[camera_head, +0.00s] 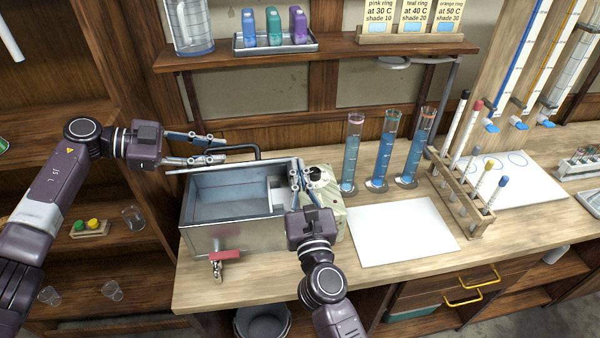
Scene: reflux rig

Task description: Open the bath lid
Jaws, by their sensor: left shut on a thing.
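The bath (228,231) is a metal box at the left end of the bench, with a red-handled tap on its front. Its inside shows bluish liquid from above. The bath lid (200,169) shows as a thin, nearly edge-on plate along the bath's back edge, with a black handle (258,151) behind it. My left gripper (224,150) is shut on the handle at its left part; the exact contact is hard to see. My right gripper (297,168) is at the bath's right end, fingers pointing away; whether it is open or shut is unclear.
A pale device (333,214) stands right of the bath, partly behind my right gripper. A shelf (340,47) hangs above the bench.

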